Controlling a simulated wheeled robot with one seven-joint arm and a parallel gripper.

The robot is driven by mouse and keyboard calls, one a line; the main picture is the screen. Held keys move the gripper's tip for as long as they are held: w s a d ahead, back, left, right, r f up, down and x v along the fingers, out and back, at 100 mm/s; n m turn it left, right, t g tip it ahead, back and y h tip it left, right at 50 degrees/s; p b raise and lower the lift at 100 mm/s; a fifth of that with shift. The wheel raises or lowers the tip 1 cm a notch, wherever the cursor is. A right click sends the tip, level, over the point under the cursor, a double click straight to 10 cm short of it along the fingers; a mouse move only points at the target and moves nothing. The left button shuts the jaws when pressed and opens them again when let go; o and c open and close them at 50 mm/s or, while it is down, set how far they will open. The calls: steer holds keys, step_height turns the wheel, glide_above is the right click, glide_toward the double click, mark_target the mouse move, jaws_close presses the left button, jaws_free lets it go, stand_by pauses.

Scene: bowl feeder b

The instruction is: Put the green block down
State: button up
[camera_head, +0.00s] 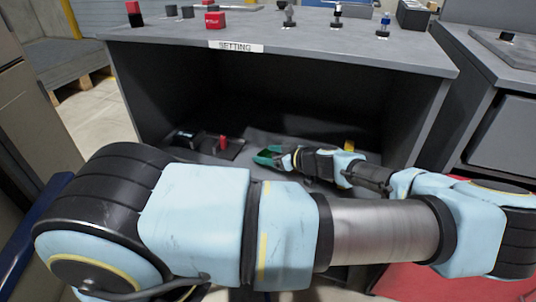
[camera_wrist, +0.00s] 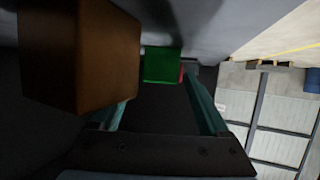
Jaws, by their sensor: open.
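The green block (camera_wrist: 162,65) shows in the wrist view near the tips of my gripper (camera_wrist: 160,85), whose two teal fingers are apart. One finger runs along the right, and the other is partly hidden behind a large brown block. I cannot tell whether either finger touches the green block. In the head view my gripper (camera_head: 268,155) is low inside the dark open compartment under the SETTING table. The green block cannot be told apart from the teal fingers there.
The brown block (camera_wrist: 80,55) is very close to the wrist camera at left. A small red part (camera_wrist: 183,72) lies behind the green block. A red-topped item (camera_head: 222,142) stands left of my gripper. The table top (camera_head: 290,45) overhangs the compartment; a side wall (camera_head: 420,120) bounds it at right.

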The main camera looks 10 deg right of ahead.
steer(key=v, duration=1.2)
steer(key=shift+s, duration=0.1)
